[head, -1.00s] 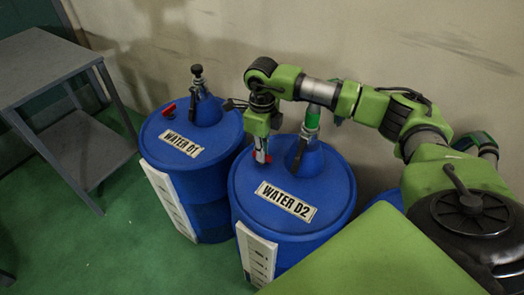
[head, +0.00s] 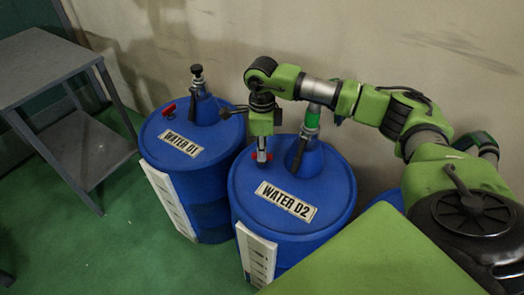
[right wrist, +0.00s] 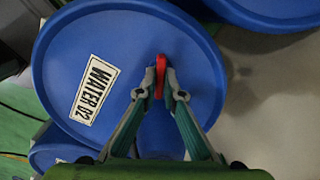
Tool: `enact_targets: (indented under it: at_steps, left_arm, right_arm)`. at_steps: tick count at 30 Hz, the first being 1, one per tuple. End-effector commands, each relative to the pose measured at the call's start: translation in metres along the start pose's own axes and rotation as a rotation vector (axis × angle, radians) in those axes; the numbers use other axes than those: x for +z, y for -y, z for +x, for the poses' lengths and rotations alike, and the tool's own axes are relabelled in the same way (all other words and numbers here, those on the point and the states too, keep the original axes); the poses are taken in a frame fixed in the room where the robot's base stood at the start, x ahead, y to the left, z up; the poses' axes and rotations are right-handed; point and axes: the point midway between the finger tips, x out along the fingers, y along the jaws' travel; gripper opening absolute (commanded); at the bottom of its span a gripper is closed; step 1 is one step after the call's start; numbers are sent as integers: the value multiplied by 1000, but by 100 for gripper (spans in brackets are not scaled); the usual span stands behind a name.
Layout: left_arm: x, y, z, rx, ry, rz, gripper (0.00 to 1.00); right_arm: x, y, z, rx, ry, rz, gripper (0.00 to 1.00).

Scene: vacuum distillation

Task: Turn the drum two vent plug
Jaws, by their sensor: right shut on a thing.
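The blue drum labelled WATER D2 (head: 335,205) stands in the middle of the head view. Its red vent plug (head: 268,157) is on the lid, left of the raised neck, and mostly hidden by my right gripper (head: 262,157). In the right wrist view the drum lid (right wrist: 120,35) fills much of the picture. There the red plug (right wrist: 160,66) sits between the two fingertips of my right gripper (right wrist: 161,80), which is shut on it from above. My left gripper is in neither view.
The drum labelled WATER D1 (head: 205,185) stands close on the left, with its own red plug (head: 168,110) and a black-topped fitting (head: 197,75). A grey table (head: 45,65) stands at the far left. A wall is close behind the drums. Green floor is clear at lower left.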

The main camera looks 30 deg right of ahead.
Motion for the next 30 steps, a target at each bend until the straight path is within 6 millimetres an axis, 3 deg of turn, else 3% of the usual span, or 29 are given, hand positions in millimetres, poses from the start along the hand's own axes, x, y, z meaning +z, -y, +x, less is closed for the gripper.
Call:
enact_targets:
  at_steps: [4, 6, 7, 19, 23, 30]
  left_arm:
    - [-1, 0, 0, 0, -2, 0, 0]
    - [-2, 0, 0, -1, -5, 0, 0]
    - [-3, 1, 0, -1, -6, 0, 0]
    - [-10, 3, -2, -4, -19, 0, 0]
    - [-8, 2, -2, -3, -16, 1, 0]
    - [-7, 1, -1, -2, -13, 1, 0]
  right_arm:
    - [0, 1, -1, -2, 0, 2, 0]
    - [0, 1, -1, -2, 0, 2, 21]
    - [0, 1, -1, -2, 0, 2, 25]
    - [0, 1, -5, -1, 1, 2, 25]
    - [0, 1, -22, -3, 2, 2, 25]
    - [1, 1, -74, -5, 3, 1, 25]
